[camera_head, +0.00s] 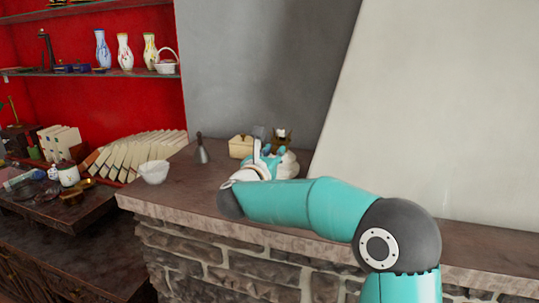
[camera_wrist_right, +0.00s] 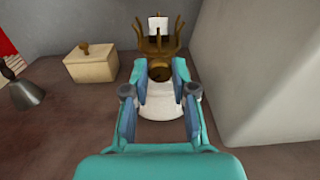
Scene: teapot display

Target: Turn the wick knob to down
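An oil lamp with a brown pronged metal top (camera_wrist_right: 157,42) and a white rounded body (camera_wrist_right: 161,104) stands in front of my right gripper (camera_wrist_right: 160,72) in the right wrist view. The gripper's two fingers are apart, one on each side of the lamp's brown neck. I cannot tell whether they touch it. In the head view the right gripper (camera_head: 264,153) is above the stone ledge, and the lamp's top (camera_head: 282,136) shows just behind it. I cannot make out the wick knob. My left gripper is not in view.
A cream box with a knobbed lid (camera_wrist_right: 91,63) and a grey bell (camera_wrist_right: 25,93) stand left of the lamp. A white bowl (camera_head: 154,172) is near the ledge's left end. A pale slanted wall (camera_wrist_right: 258,70) rises close on the right.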

